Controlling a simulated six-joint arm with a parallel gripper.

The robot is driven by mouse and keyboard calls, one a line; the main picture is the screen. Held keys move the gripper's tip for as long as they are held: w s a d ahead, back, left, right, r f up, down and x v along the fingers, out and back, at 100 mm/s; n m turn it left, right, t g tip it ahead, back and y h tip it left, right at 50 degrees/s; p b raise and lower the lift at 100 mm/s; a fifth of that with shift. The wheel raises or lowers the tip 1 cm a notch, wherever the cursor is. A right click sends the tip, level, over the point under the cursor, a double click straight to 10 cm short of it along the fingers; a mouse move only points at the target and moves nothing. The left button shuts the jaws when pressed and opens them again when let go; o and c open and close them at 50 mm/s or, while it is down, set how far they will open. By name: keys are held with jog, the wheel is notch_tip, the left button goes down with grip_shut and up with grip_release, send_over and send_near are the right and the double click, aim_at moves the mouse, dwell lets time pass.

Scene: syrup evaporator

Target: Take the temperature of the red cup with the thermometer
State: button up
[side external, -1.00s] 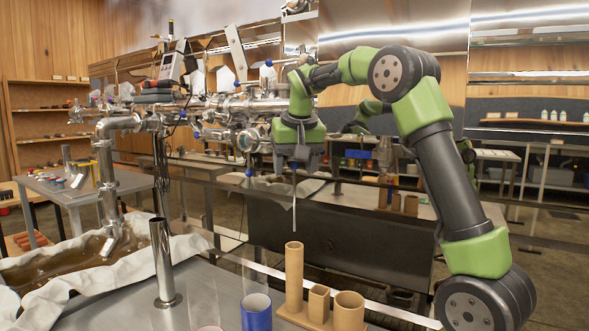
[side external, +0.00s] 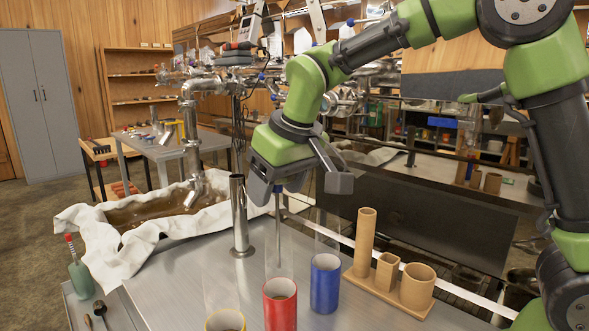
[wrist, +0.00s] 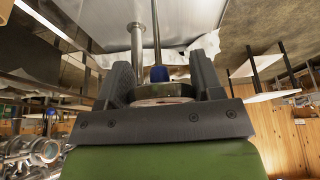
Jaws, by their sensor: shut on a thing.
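My gripper (side external: 276,186) is shut on the thermometer, whose thin metal stem (side external: 278,218) hangs straight down in the side view. The stem's lower end appears above the red cup (side external: 280,306), apart from its rim; exact alignment in depth is unclear. In the wrist view my gripper (wrist: 163,78) has a round disc-like head (wrist: 160,94) between its fingers, and the stem (wrist: 156,35) extends away from it. The red cup stands upright on the metal table between a blue cup (side external: 325,284) and a yellow cup (side external: 226,321). I cannot make out the red cup in the wrist view.
A brown holder (side external: 392,290) with several upright tubes stands right of the cups. A tall steel tube (side external: 240,218) stands behind them at left. A cloth-lined basin (side external: 100,225) of brown liquid lies further left. Faint clear shapes rise around the cups.

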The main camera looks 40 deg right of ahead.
aim_at(279, 266)
jog(key=shift+f, duration=7.2)
dwell(0.8)
